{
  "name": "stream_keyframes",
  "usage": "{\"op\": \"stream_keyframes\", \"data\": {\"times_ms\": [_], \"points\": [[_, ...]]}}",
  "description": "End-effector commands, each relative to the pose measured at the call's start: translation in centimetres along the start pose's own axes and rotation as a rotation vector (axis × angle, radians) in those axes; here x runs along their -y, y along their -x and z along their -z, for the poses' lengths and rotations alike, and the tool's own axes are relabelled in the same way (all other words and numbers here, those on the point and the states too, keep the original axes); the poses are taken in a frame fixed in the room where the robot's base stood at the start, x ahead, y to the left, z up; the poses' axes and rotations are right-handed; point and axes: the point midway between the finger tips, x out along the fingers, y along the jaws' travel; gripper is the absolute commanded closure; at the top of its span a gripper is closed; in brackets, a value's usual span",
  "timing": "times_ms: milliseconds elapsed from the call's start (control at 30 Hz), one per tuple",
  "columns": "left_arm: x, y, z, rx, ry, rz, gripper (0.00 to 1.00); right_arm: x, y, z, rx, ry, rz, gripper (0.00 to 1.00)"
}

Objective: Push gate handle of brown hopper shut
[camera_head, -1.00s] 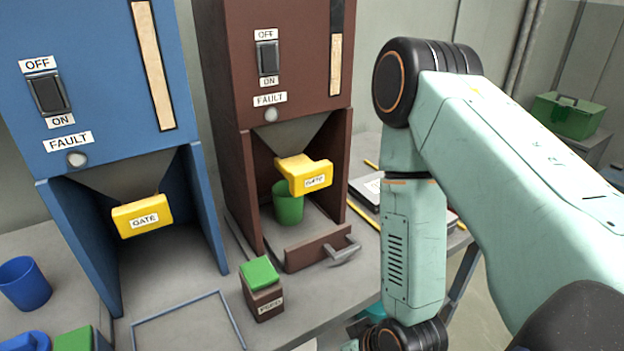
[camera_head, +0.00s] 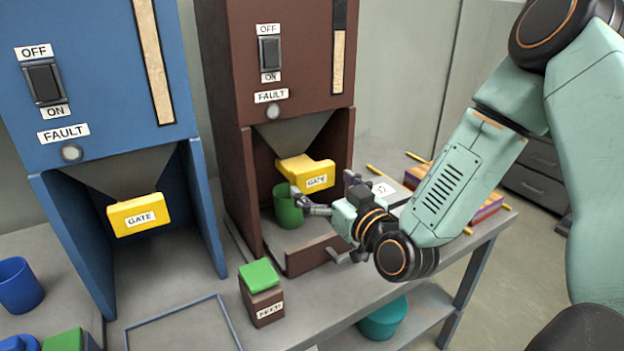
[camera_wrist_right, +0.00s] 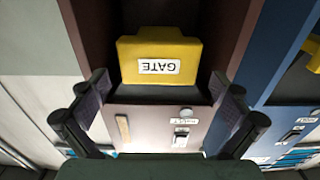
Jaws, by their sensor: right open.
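The brown hopper (camera_head: 270,105) stands in the middle of the head view. Its yellow gate handle (camera_head: 318,179), labelled GATE, juts forward under the funnel. My right gripper (camera_head: 325,192) is in front of the hopper's opening, just below and to the right of the handle, with fingers apart and nothing between them. In the right wrist view, the handle (camera_wrist_right: 160,50) appears upside down, ahead of the open fingers and centred between them; I see no clear contact. My left gripper is not in view.
A green cup (camera_head: 287,207) stands inside the brown hopper beneath the gate, close to my right gripper's finger. A brown box with a green top (camera_head: 262,292) stands in front. The blue hopper (camera_head: 95,85) is at the left, with its own yellow gate handle (camera_head: 140,214).

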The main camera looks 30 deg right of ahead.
Motion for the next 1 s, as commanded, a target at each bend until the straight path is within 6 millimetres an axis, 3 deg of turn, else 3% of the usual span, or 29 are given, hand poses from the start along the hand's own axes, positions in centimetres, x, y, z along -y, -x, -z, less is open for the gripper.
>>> {"op": "stream_keyframes", "data": {"times_ms": [300, 700, 1000], "points": [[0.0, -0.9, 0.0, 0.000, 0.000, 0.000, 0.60, 0.1, -3.5, -0.1, 0.000, 0.001, 0.001, 0.00], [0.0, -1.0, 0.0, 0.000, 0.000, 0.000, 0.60, 0.0, -4.1, 0.0, 0.001, -0.003, -0.001, 0.00], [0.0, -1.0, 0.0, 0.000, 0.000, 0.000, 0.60, 0.0, -4.1, 0.0, 0.002, -0.003, -0.001, 0.26]]}}
